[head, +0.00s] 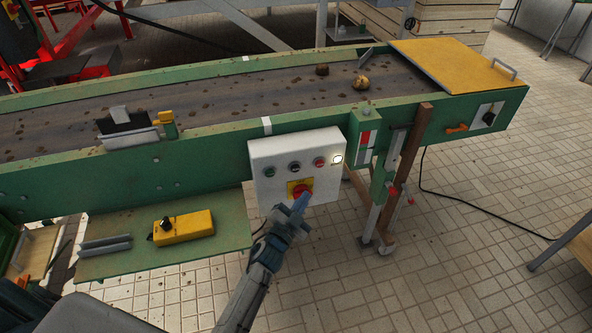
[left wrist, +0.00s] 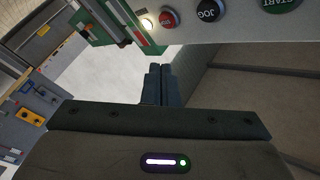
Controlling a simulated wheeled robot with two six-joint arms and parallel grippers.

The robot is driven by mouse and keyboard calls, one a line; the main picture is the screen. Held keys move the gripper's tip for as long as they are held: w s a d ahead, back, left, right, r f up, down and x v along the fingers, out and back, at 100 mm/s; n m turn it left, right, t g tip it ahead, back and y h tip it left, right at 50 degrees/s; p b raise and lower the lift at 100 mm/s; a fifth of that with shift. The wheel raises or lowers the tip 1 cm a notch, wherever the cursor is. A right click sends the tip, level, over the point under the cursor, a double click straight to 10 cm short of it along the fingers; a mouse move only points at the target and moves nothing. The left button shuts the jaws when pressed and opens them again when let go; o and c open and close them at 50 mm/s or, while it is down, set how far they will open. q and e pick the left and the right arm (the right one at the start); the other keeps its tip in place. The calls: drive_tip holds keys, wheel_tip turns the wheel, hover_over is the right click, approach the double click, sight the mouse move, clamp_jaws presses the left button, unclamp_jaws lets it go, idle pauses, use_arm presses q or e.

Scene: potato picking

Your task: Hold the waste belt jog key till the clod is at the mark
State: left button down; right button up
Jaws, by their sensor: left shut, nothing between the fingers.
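The control box (head: 275,150) on the belt's front side carries a green key, the black jog key (head: 294,167), a red key and a red stop knob on yellow. The jog key, labelled JOG, also shows in the left wrist view (left wrist: 209,10). My left gripper (head: 301,200) is shut and empty, in front of the box's lower part below the jog key; I cannot tell whether it touches the box. A dark brown lump, likely the clod (head: 322,69), lies on the belt (head: 220,97). White strips mark the near rail (head: 266,125) and far rail (head: 245,58), left of the lump.
A yellowish lump (head: 361,84) lies right of the dark one. A yellow cover (head: 455,62) closes the belt's right end. A lit white lamp (head: 338,159) is on the box. A yellow pendant (head: 184,227) lies on a green shelf (head: 120,262) below the belt.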

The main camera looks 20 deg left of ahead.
sight(295, 168)
use_arm(q)
drive_tip(key=w+a+b, duration=0.1)
drive_tip(key=w+a, duration=0.3)
drive_tip(key=w, duration=0.2)
drive_tip(key=shift+w+a, duration=0.25)
idle(1.2)
idle(0.4)
idle(0.3)
drive_tip(key=shift+w+a, duration=0.2)
drive_tip(key=shift+w, duration=0.15)
drive_tip(key=shift+w+a, duration=0.1)
idle(0.4)
